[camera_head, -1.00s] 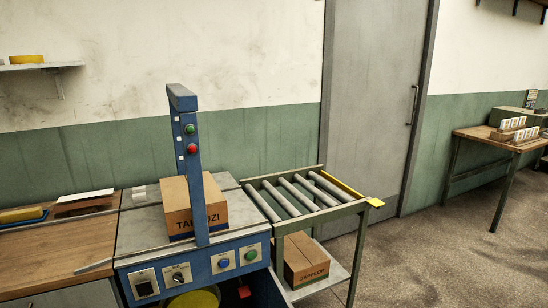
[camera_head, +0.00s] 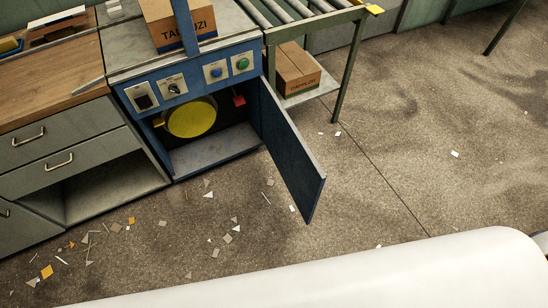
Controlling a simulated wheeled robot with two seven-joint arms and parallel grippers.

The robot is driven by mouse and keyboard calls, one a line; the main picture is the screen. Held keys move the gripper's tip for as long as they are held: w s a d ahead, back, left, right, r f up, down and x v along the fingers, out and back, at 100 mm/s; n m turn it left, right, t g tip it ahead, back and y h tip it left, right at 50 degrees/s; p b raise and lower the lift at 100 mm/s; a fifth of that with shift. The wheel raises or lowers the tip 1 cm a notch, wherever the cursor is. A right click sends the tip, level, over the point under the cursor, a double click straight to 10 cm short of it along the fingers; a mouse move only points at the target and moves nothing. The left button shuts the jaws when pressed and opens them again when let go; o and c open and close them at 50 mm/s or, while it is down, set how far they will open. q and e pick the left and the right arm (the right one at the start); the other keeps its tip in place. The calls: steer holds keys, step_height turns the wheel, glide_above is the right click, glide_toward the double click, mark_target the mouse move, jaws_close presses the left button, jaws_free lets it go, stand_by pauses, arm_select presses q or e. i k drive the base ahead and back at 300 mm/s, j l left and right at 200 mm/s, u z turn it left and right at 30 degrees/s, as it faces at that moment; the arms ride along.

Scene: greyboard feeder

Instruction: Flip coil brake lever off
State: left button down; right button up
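A blue machine cabinet (camera_head: 180,77) stands at the upper left with its door (camera_head: 289,148) swung open toward the floor. Inside the opening is a round yellow coil (camera_head: 192,118). A small red piece (camera_head: 239,101) sits to the right of the coil, and a small yellow-orange piece (camera_head: 158,122) to its left. I cannot tell for sure which is the brake lever. The front panel has a black switch (camera_head: 143,97), a rotary knob (camera_head: 174,88), a blue button (camera_head: 215,72) and a green button (camera_head: 241,64). Neither gripper is in view.
A roller conveyor (camera_head: 300,18) adjoins the machine, with a carton (camera_head: 297,72) on its lower shelf. Another carton (camera_head: 178,22) sits on top of the machine. A wooden bench with drawers (camera_head: 60,137) stands left. Scraps (camera_head: 131,220) litter the floor, otherwise open at right.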

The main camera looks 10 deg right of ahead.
mark_target(239, 100)
steer(key=i+l+u, duration=0.1)
steer(key=l+u, duration=0.75)
steer(key=l, duration=0.6)
steer(key=k+l+u, duration=0.1)
steer(key=l, duration=0.35)
steer(key=k+l, duration=0.1)
steer(key=l, duration=0.35)
steer(key=l+u, duration=0.1)
steer(key=l, duration=0.35)
steer(key=k, duration=0.6)
steer(key=z, duration=0.6)
steer(key=i+j+z, duration=0.1)
steer(key=j+z, duration=1.2)
steer(key=k+j, duration=0.1)
steer(key=j, duration=0.35)
steer(key=j+z, duration=0.15)
steer(key=j, duration=0.3)
steer(key=k+j, duration=0.2)
steer(key=j, duration=0.25)
steer(key=k+j+z, duration=0.1)
steer(key=j, duration=0.35)
steer(key=i+j, duration=0.15)
